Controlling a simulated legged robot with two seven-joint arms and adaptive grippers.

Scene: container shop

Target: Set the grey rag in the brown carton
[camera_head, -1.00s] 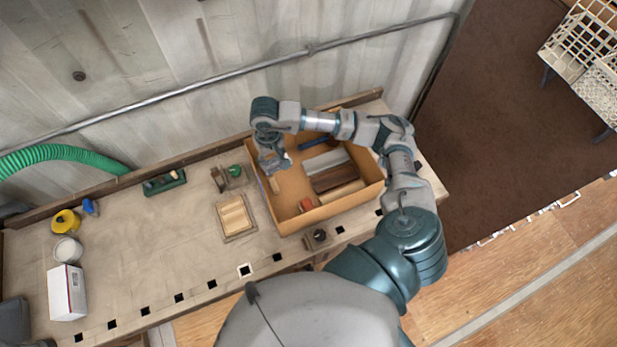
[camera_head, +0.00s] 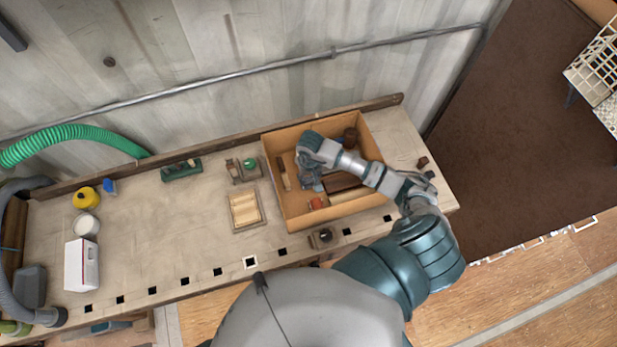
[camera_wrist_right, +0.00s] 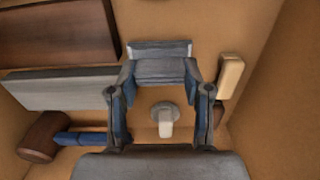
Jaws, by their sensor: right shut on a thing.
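The brown carton (camera_head: 340,212) stands open on the right part of the workbench and holds several items. My right gripper (camera_head: 312,184) is inside the carton's outline, in its left-middle part, pointing down. In the right wrist view my right gripper (camera_wrist_right: 160,78) is shut on the grey rag (camera_wrist_right: 160,68), a small grey folded piece between the fingertips. The carton floor (camera_wrist_right: 240,25) lies behind it; I cannot tell whether the rag touches it. In the head view the rag is mostly hidden by the gripper. My left gripper is not in view.
In the carton are a mallet (camera_wrist_right: 45,135), a dark wood block (camera_wrist_right: 60,35), a grey bar (camera_wrist_right: 60,88) and a pale-handled item (camera_wrist_right: 230,75). Left of it are a wooden tray (camera_head: 245,208) and a green-topped item (camera_head: 248,165). A white box (camera_head: 81,265) stands far left.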

